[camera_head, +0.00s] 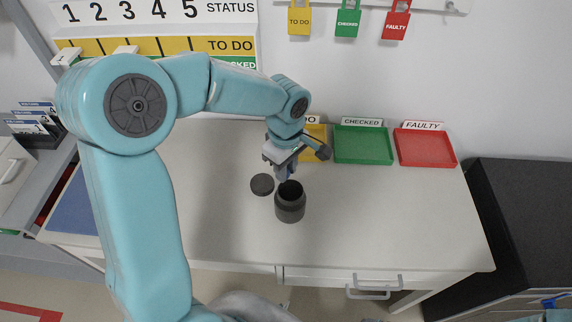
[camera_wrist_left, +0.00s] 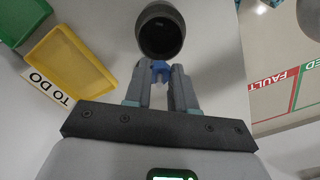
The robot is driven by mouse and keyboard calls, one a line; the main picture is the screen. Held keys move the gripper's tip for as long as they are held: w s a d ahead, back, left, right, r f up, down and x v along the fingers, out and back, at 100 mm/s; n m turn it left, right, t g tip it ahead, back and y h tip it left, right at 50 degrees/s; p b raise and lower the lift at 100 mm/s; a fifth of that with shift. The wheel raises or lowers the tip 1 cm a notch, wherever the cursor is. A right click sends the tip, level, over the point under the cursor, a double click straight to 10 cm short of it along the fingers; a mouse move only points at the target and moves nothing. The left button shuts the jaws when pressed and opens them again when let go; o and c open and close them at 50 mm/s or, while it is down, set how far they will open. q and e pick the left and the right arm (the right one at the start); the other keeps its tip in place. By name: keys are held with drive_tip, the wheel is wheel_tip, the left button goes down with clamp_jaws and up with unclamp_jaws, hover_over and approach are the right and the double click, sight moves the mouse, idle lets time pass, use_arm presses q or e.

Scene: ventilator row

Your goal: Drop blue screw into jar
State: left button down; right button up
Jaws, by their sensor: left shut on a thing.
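The jar (camera_head: 290,203) is dark grey, upright and open on the white table. Its round dark lid (camera_head: 262,184) lies on the table just left of it. My left gripper (camera_head: 284,173) is just behind the jar's mouth in the head view. In the left wrist view the gripper (camera_wrist_left: 160,78) is shut on the blue screw (camera_wrist_left: 160,70), held between the fingertips beside the rim of the jar (camera_wrist_left: 161,31). The jar's inside looks dark. My right gripper is not in view.
A yellow tray (camera_wrist_left: 68,62), a green tray (camera_head: 363,146) and a red tray (camera_head: 426,148) line the table's back edge. A dark cabinet (camera_head: 525,215) stands at the right. The table (camera_head: 390,220) right of the jar is clear.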

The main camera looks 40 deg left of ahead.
use_arm(q)
drive_tip(key=shift+r, duration=0.1)
drive_tip(key=c, duration=0.9)
unclamp_jaws()
drive_tip(key=shift+o, duration=0.2)
wheel_tip(320, 180, up, 16)
drive_tip(key=shift+r, duration=0.15)
